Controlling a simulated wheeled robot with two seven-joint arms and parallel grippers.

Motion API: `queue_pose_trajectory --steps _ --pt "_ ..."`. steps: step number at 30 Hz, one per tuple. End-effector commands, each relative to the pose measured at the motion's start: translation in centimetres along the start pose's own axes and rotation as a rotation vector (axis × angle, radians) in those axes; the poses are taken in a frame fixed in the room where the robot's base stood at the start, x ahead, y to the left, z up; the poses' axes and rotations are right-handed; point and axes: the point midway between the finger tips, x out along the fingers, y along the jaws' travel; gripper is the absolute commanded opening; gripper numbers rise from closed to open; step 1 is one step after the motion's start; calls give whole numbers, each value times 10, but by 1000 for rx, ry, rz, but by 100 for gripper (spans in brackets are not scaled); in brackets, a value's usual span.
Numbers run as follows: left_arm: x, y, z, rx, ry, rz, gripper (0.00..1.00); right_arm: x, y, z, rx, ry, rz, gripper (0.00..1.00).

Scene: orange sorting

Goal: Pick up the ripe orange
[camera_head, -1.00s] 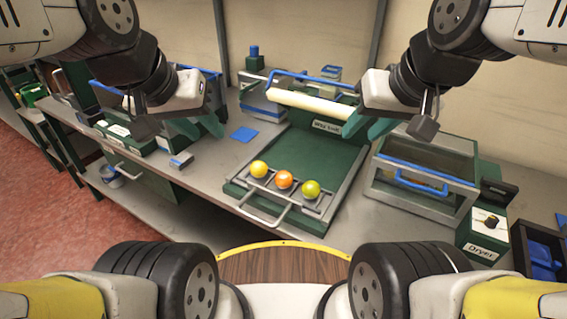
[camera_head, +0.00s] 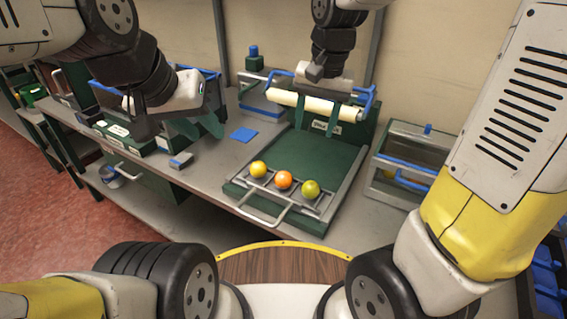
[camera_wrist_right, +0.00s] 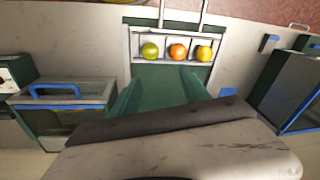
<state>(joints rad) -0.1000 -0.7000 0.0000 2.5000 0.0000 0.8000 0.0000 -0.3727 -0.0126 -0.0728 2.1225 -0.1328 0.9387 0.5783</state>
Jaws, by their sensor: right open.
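The orange-coloured fruit (camera_head: 284,180) sits in the middle of a row of three in the metal rack (camera_head: 322,208) at the front of the green tray. A yellow fruit (camera_head: 259,169) is on its left and a yellow-green fruit (camera_head: 311,188) on its right. The right wrist view also shows the orange fruit (camera_wrist_right: 178,52), with the yellow-green one on its left. My right gripper (camera_head: 317,114) is open and empty above the back of the tray, behind the fruits. Its fingers (camera_wrist_right: 160,88) point toward the row. My left gripper (camera_head: 197,125) is open and empty at the left.
The green tray (camera_head: 312,158) is bare behind the rack. A clear box with blue handles (camera_head: 405,165) stands to its right. A blue square (camera_head: 243,134) lies on the grey bench to the left. A metal handle (camera_head: 262,217) juts from the tray's front.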

Motion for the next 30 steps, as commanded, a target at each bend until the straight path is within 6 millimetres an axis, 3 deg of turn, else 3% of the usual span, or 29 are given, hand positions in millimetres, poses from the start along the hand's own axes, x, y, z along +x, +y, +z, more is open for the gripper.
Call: queue_pose_trajectory --steps 6,13,19,30 --pt "0 0 0 0 0 0 34 71 -50 -20 100 -102 175 54" --pt "0 0 0 0 0 0 34 131 -82 -24 182 -122 328 54" --pt "0 0 0 0 0 0 34 151 -88 -23 207 -117 373 54" --pt "0 0 0 0 0 0 34 192 -71 -18 208 -120 375 54"
